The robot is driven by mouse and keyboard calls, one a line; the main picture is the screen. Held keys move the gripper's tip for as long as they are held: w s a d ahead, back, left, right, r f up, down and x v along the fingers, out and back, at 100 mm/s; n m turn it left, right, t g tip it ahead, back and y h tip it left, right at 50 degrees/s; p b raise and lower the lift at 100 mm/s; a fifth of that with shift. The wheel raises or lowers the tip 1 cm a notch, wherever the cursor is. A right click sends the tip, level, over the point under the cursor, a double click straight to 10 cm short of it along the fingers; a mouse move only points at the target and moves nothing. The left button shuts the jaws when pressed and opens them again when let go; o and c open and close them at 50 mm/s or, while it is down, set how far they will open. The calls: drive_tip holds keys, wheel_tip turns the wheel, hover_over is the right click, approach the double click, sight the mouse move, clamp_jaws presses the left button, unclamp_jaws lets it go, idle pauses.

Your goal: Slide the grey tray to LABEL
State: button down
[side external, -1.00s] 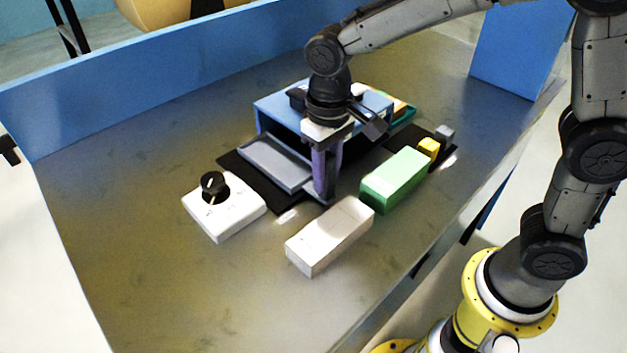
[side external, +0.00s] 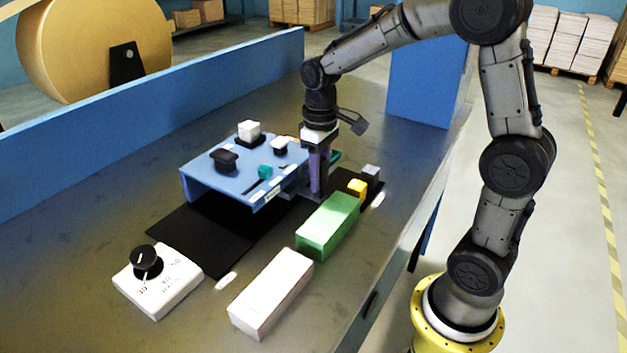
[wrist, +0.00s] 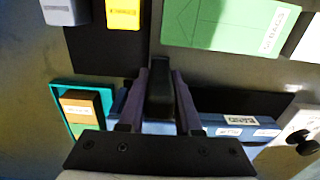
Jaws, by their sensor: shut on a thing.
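The grey tray (side external: 301,190) is mostly hidden under the blue stand (side external: 222,183); only a small grey piece shows beside my gripper in the side view. My gripper (side external: 318,190) points down at the stand's right front corner. In the wrist view my gripper (wrist: 160,76) has its two purple fingers on either side of a dark upright piece (wrist: 160,92), seemingly the tray's handle, and is shut on it. White labels (side external: 272,195) run along the stand's front edge; I cannot read them surely.
In front are a green block (side external: 328,225), a white block (side external: 271,293), yellow (side external: 357,187) and grey (side external: 371,173) blocks. A white dial box (side external: 158,282) is front left. A teal tray (wrist: 70,98) holds a tan block.

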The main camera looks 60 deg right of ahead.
drive_tip(key=shift+d+r, duration=0.15)
drive_tip(key=shift+d, duration=0.15)
drive_tip(key=c, duration=0.9)
unclamp_jaws()
drive_tip(key=shift+d, duration=0.1)
drive_tip(key=o, duration=0.3)
wheel_tip(320, 180, up, 13)
drive_tip(key=shift+r, duration=0.35)
